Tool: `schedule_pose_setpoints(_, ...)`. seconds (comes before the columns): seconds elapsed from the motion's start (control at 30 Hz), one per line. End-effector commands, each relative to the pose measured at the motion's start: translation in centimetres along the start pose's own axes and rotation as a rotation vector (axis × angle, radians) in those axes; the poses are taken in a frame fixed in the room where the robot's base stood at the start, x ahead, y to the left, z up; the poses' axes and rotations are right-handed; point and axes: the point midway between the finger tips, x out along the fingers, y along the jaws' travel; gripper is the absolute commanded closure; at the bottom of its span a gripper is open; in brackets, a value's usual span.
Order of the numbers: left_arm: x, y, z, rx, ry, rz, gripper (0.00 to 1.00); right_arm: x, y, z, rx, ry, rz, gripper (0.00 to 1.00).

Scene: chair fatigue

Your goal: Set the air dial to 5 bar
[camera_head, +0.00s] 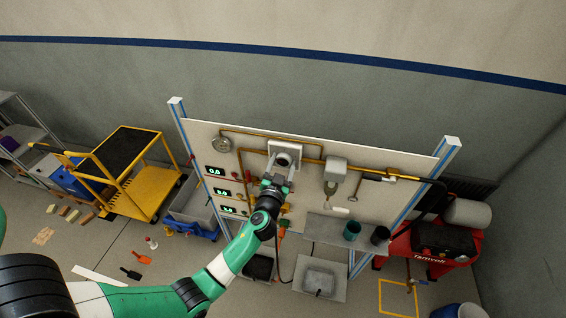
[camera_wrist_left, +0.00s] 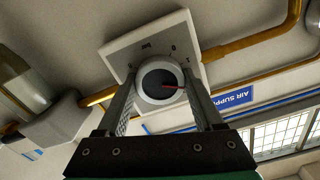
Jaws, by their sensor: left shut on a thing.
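The air dial (camera_head: 284,158) is a round knob on a white square plate on the upright panel. In the left wrist view the dial (camera_wrist_left: 160,82) has a grey rim, a dark face and a red pointer pointing right. "bar" and a few numerals show on its plate (camera_wrist_left: 128,48); the others are hidden or too small to read. My left gripper (camera_head: 281,168) is at the dial. In the left wrist view my left gripper (camera_wrist_left: 162,98) has a finger on each side of the dial and is shut on it. My right gripper is not in view.
Yellow-brown pipes (camera_head: 250,134) run along the panel. A round gauge (camera_head: 222,145) and several green readouts (camera_head: 216,170) are left of the dial; the top one reads 0.0. A grey filter unit (camera_head: 335,167) hangs to the right. A red compressor (camera_head: 440,241) stands right.

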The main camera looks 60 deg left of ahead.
Motion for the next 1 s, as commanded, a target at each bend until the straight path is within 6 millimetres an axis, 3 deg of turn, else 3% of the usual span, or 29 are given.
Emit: schedule_pose_setpoints(1.0, 0.00, 0.04, -0.09, 0.916, 0.001, -0.001, 0.87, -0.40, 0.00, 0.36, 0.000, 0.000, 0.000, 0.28)
